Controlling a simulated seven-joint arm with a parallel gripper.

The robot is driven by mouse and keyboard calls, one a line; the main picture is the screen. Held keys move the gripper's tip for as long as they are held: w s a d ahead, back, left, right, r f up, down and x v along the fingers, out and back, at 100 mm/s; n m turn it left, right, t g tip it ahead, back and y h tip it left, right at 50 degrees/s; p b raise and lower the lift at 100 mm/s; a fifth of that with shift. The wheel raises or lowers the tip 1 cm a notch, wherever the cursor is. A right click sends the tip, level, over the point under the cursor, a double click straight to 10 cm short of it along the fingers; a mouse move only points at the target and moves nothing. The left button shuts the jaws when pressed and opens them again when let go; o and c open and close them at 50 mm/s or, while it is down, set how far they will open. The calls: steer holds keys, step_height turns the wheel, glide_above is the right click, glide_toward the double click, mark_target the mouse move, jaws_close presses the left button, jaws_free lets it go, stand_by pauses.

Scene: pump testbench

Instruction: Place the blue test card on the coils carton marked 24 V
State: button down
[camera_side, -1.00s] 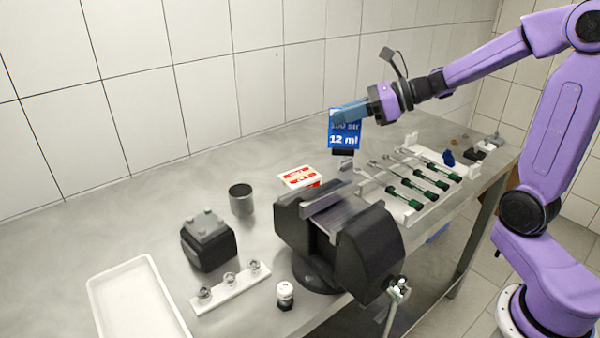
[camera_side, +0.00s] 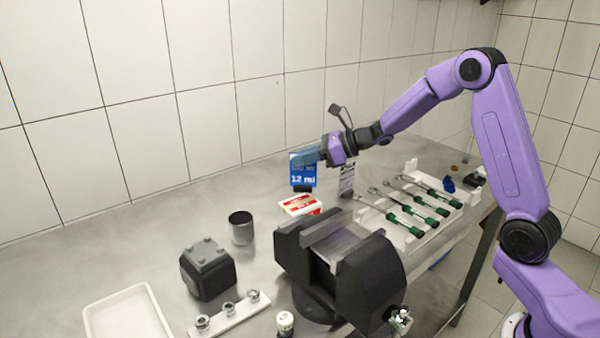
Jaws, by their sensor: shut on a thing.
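The blue test card (camera_side: 302,178), printed "12 ml" in white, is upright in my gripper (camera_side: 308,157). My gripper is shut on the card's upper part and holds it above the bench. A red and white carton (camera_side: 300,205) lies behind the vise, almost straight below the card in the side view, with a visible gap between them. Its print is too small to read, so I cannot tell whether it is marked 24 V. The vise hides part of the carton's lower front.
A large dark vise (camera_side: 345,262) stands in front of the carton. A grey metal cup (camera_side: 241,228) is to the left. A white patterned upright piece (camera_side: 347,178) stands right of the card, near the tray of green-handled tools (camera_side: 405,208). A dark block (camera_side: 207,270) and white tray (camera_side: 125,315) are front left.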

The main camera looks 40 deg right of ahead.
mark_target(301, 182)
steer(key=shift+w+f, duration=0.55)
steer(key=shift+f, duration=1.65)
steer(key=shift+f, duration=0.15)
steer(key=c, duration=1.3)
jaws_free()
steer(key=shift+o, duration=0.2)
steer(key=shift+r, duration=0.2)
steer(key=v, duration=1.2)
